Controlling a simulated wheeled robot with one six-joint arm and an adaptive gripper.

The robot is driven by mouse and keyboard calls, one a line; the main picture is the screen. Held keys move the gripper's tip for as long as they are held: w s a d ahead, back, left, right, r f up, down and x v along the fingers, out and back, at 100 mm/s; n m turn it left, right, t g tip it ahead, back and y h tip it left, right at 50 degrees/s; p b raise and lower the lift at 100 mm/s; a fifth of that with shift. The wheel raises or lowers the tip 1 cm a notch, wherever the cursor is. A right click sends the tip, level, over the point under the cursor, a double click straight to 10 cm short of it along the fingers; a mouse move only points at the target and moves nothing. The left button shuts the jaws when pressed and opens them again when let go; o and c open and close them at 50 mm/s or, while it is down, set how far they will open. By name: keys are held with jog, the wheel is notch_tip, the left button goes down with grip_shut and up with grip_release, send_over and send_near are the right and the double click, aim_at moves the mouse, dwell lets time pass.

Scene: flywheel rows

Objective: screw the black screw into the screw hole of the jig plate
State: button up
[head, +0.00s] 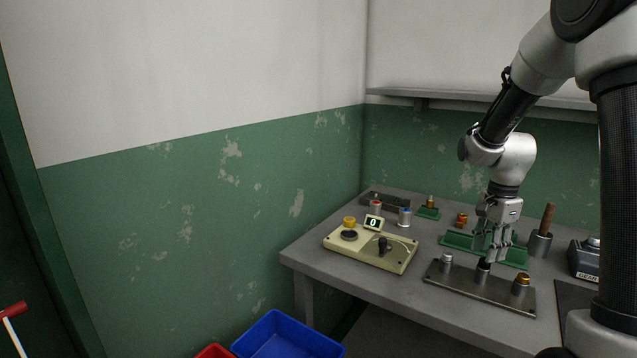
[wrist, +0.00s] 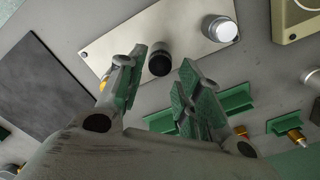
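The jig plate (head: 465,284) is a flat grey metal bar near the front of the bench; it also shows in the wrist view (wrist: 185,25). The black screw (head: 483,272) stands upright at its middle, between a silver screw (head: 446,261) and a brass screw (head: 520,286). How deep it sits cannot be told. My gripper (head: 491,254) points down just over the black screw. In the wrist view its green-padded fingers (wrist: 160,72) are open, with the black screw (wrist: 160,62) showing between the tips and gaps on both sides. The left finger partly hides the brass screw.
A beige control box (head: 372,250) with a small display stands left of the plate. Green trays (head: 515,257) lie behind it. A cup with a wooden handle (head: 540,243) and a dark box (head: 583,260) stand right. A blue bin (head: 285,340) is below the bench.

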jog(key=n, duration=1.4)
jog(key=shift+n, duration=0.4)
jog(key=n, duration=0.4)
jog(key=shift+n, duration=0.3)
jog(key=shift+f, duration=0.1)
jog(key=shift+f, duration=1.4)
jog(key=c, duration=0.7)
jog(key=m, duration=0.5)
